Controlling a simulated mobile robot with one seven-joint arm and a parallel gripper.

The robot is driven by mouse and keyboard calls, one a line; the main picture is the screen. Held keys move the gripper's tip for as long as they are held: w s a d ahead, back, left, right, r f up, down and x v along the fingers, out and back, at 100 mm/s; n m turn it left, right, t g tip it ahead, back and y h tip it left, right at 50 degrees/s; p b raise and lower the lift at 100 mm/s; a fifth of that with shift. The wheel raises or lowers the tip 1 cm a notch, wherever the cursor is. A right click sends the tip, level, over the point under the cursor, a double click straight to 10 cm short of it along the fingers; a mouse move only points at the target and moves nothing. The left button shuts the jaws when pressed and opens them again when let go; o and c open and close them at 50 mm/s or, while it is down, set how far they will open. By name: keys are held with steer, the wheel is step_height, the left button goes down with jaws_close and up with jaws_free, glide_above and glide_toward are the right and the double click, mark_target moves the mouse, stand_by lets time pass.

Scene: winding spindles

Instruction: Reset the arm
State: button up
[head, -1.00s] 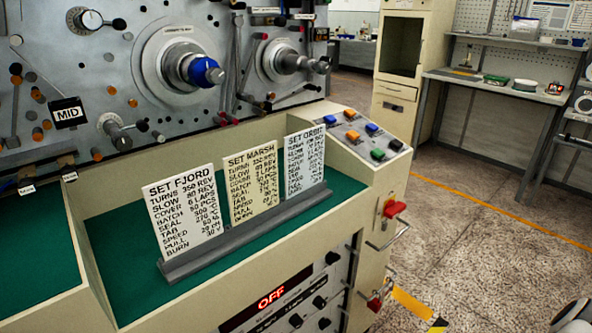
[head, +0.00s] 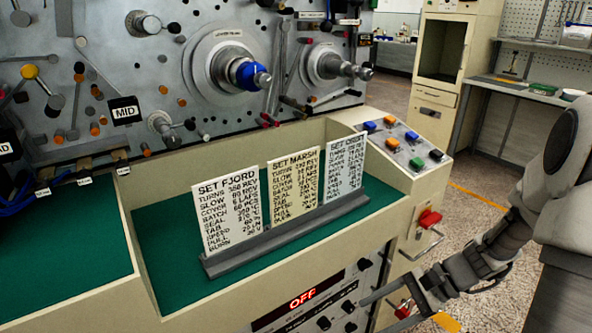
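My arm reaches in from the right edge of the head view. My gripper (head: 376,314) is low in the picture, in front of the machine's lower front panel and left of the red knob's side of the cabinet. Its two fingers look spread apart, with nothing seen between them. The red display reading OFF (head: 303,299) is just to its left.
The winding machine has a blue-collared spindle (head: 247,75) and a bare spindle (head: 342,68). Three set cards stand in a grey holder (head: 290,234) on the green tray. A button panel (head: 404,143) and red knob (head: 430,219) are at right. Floor beyond is open.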

steer(key=s+a+r+n+t+h, duration=0.1)
steer(key=s+a+r+n+h, duration=0.15)
steer(key=r+n+h, duration=0.4)
steer(key=s+a+r+n+t+h, duration=0.1)
steer(key=s+a+r+n+h, duration=0.2)
steer(key=r, duration=0.6)
steer(key=s+d+r+n+t+b, duration=0.2)
steer(key=s+d+n+t, duration=0.2)
steer(key=s+d, duration=0.1)
step_height(320, 180, up, 18)
steer(key=p, duration=1.8)
